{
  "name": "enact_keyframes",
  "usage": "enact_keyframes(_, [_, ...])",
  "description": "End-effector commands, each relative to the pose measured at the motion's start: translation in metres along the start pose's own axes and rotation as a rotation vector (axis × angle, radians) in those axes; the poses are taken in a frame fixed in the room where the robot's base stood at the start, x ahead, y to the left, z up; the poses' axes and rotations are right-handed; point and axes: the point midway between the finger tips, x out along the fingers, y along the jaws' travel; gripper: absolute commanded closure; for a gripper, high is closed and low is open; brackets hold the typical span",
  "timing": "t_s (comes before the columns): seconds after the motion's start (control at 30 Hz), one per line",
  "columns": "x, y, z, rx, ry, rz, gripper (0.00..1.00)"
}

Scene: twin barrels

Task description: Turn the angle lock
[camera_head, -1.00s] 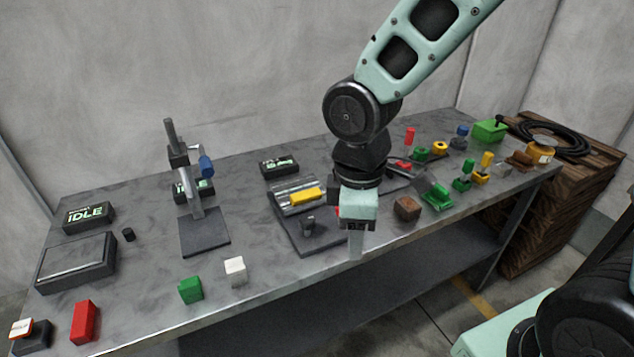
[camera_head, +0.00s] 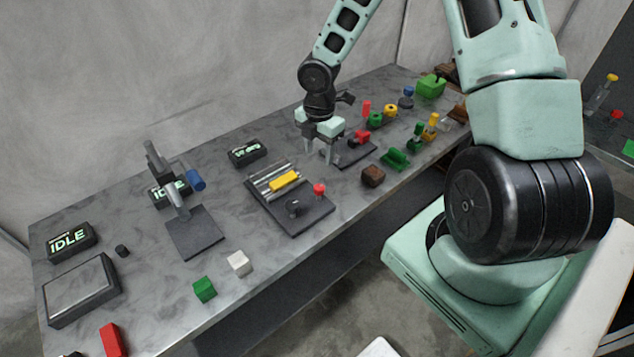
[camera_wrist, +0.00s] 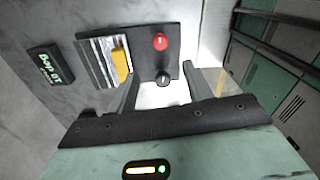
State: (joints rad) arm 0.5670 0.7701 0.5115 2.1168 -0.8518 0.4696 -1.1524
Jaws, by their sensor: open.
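A dark base plate (camera_head: 316,217) on the bench carries a ribbed silver block with a yellow bar (camera_head: 285,181), a red ball knob (camera_head: 319,188) and a small black knob (camera_head: 293,207). I cannot tell for sure which part is the angle lock. In the wrist view the black knob (camera_wrist: 163,79) shows a pale mark and appears between my fingers, with the red knob (camera_wrist: 159,41) just beyond it. My gripper (camera_head: 318,152) is open and empty. It hangs beyond the plate in the head view, with its fingers pointing down, apart from the knobs.
A small display box (camera_head: 249,152) stands behind the plate. A brown cube (camera_head: 373,176) and a green part (camera_head: 394,159) lie to the right. A clamp stand (camera_head: 194,238), a white cube (camera_head: 238,263) and a green cube (camera_head: 204,289) are to the left. The bench front edge is close.

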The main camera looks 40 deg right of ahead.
Motion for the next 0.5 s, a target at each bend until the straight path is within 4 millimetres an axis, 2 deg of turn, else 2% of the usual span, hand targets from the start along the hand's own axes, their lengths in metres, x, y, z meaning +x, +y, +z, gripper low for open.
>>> enact_keyframes(0.03, [0.012,-0.001,-0.002,-0.004,0.003,-0.005,0.49])
enact_keyframes(0.3, [0.068,-0.001,-0.002,-0.003,0.001,-0.004,0.49])
enact_keyframes(0.5, [0.103,-0.001,-0.001,-0.002,0.000,-0.003,0.49])
